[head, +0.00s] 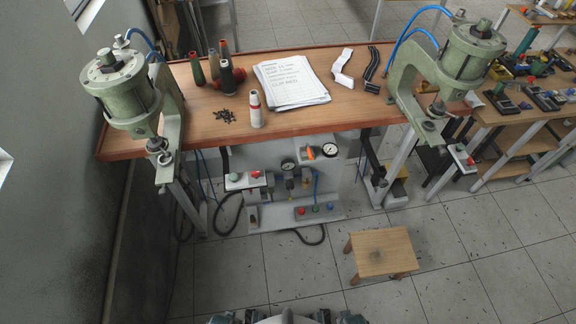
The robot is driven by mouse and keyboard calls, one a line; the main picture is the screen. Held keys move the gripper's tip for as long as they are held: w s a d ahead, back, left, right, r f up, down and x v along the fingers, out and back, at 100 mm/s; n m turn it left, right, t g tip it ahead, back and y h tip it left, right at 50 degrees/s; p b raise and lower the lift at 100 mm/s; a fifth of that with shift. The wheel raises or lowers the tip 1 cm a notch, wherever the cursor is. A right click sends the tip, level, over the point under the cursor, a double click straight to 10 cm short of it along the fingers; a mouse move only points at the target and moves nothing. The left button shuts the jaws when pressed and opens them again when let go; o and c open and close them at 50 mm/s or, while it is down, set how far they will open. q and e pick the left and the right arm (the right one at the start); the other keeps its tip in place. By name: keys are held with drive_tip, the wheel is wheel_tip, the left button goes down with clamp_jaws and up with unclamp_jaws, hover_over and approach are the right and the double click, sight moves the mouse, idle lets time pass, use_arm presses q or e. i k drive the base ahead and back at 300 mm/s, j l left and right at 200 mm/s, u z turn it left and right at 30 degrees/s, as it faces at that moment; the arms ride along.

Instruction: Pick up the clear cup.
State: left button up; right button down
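I cannot make out a clear cup anywhere in the head view. The wooden workbench (340,112) holds a white bottle with a red band (256,110), a pile of small dark pieces (225,117), several dark green and brown cones (227,78) and a stack of written paper sheets (291,80). Neither of my grippers can be made out. Only some grey parts of my own body show at the bottom edge.
Green pneumatic presses stand at the bench's left end (122,92) and right end (452,70). A wooden stool (382,252) stands on the tiled floor in front. A control unit (300,190) sits under the bench. A cluttered side table (512,115) is at right.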

sight(379, 250)
drive_tip(key=z, duration=1.4)
